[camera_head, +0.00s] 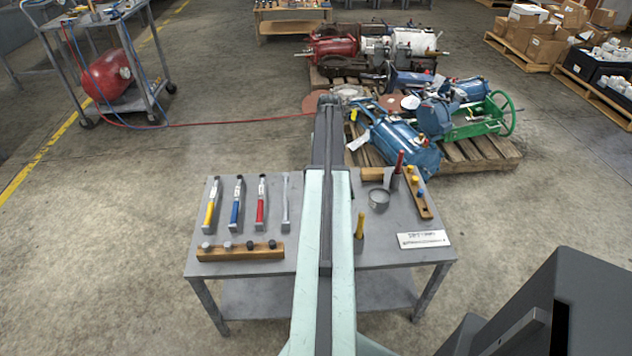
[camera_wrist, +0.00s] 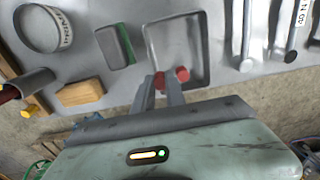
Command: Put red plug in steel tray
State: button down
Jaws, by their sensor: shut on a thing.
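The red plug (camera_wrist: 182,74) shows in the wrist view at the tips of my gripper (camera_wrist: 160,88), whose two grey fingers are shut on it. The steel tray (camera_wrist: 149,54) is a shallow rectangular tray with a raised rim on the grey table. In the wrist view the plug and fingertips overlap the tray's lower edge in the picture. I cannot tell whether the plug touches the tray or how high it is above it. In the head view my arm hides the tray, the plug and the gripper.
A green and grey sponge (camera_wrist: 115,46) lies beside the tray. Wrenches and tools (camera_head: 262,203) lie left, above a knobbed wooden rack (camera_head: 240,253).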

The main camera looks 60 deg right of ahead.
jog(key=a, duration=0.1)
jog(key=w+a, duration=0.2)
jog(key=shift+a+f, duration=0.2)
jog(key=shift+a, duration=0.1)
notch_tip(320, 180, down, 4)
jog(key=b, duration=0.4)
jog(key=shift+r, duration=0.25)
jog(key=c, duration=1.4)
grip_release()
notch_tip(320, 180, up, 12)
jog(key=p, duration=1.2)
